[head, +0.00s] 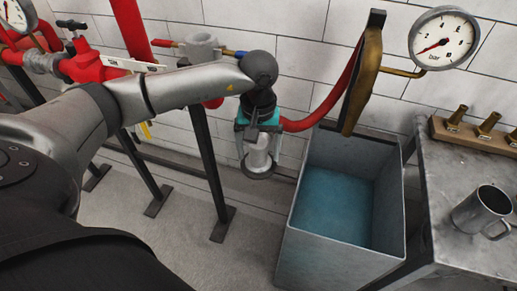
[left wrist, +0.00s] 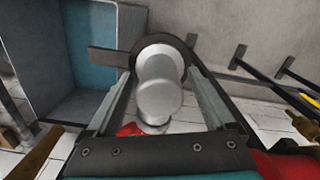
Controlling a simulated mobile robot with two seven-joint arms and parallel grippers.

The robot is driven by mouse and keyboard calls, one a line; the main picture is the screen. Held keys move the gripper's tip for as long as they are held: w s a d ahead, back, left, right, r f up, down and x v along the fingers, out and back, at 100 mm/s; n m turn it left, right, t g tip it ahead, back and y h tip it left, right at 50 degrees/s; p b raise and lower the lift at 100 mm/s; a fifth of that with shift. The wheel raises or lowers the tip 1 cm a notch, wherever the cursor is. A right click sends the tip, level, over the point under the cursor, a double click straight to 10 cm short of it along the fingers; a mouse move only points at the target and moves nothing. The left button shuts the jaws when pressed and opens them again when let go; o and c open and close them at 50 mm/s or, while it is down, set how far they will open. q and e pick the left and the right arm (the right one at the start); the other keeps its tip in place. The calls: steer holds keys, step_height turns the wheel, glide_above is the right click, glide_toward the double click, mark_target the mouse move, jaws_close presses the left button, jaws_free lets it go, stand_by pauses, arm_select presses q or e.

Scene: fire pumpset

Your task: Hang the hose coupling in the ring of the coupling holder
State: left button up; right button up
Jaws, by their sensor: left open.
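The hose coupling (head: 258,150) is a pale grey metal piece with stepped round parts. It also shows in the left wrist view (left wrist: 160,98). The dark ring of the coupling holder (head: 259,175) is around its lower end, and in the left wrist view the ring (left wrist: 184,47) curves around the coupling's far end. How deep it sits is hard to tell. My left gripper (head: 259,160) points down, its open fingers on either side of the coupling. In the left wrist view gaps show between the fingers and the coupling. My right gripper is out of view.
A water-filled metal tank (head: 345,205) stands just right of the holder. A red hose (head: 322,108) runs from the gripper's side up to a brass-coloured hanging piece (head: 362,80). A bench with a metal mug (head: 482,211) is at right. Red pump piping (head: 90,66) is at left.

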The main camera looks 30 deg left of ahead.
arm_select(q)
step_height(320, 180, up, 15)
steer(key=shift+r+p, duration=0.15)
steer(key=shift+p, duration=0.15)
stand_by(0.8)
